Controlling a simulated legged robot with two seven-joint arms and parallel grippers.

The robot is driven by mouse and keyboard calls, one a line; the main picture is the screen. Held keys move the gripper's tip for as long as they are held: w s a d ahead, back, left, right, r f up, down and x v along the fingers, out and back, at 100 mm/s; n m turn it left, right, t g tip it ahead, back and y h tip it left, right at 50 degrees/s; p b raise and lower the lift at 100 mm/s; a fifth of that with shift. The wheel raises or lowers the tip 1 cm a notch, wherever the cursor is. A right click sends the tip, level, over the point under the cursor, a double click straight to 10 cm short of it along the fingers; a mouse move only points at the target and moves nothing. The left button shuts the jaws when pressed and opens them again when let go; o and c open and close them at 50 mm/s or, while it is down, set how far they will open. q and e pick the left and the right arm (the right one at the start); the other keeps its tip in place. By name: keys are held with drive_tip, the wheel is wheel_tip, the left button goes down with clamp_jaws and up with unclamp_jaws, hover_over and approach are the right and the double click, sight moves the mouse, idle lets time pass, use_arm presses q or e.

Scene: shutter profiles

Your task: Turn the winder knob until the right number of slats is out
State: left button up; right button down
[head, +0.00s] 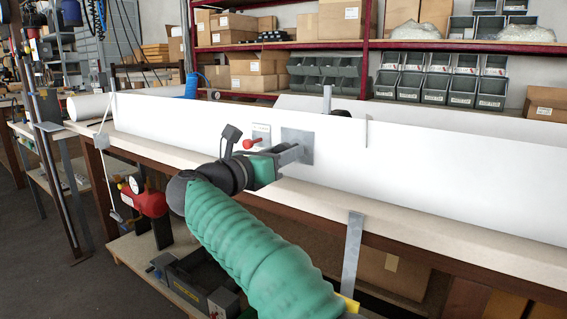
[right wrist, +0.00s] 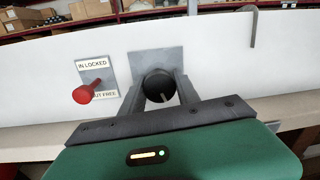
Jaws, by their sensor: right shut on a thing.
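The winder knob (right wrist: 158,84) is dark and round with a pale line on its face. It sits in front of a grey metal plate (head: 306,140) on a long white box (head: 440,170). My right gripper (head: 297,153) is shut on the knob, one finger on each side, as the right wrist view shows. In the head view the knob is hidden behind the fingers. Left of it is a red-knobbed pin (right wrist: 88,92) on a label (right wrist: 97,72) reading "IN LOCKED" and, partly hidden, "OUT FREE". I cannot make out any separate slats. My left gripper is not in view.
The white box lies along a workbench (head: 400,240). A thin grey hook (right wrist: 253,28) hangs over its top edge, right of the plate. A white cord with a block (head: 101,141) hangs at its left end. Shelves with cartons and grey bins (head: 412,85) stand behind.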

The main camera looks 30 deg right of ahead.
drive_tip(key=shift+w+m+b, duration=0.1)
drive_tip(key=shift+m+b, duration=0.25)
drive_tip(key=shift+m, duration=0.25)
drive_tip(key=shift+r, duration=0.1)
drive_tip(key=c, duration=0.9)
unclamp_jaws()
drive_tip(key=shift+w+d, duration=0.1)
drive_tip(key=shift+w, duration=0.05)
drive_tip(key=p+v, duration=0.4)
drive_tip(key=v, duration=1.3)
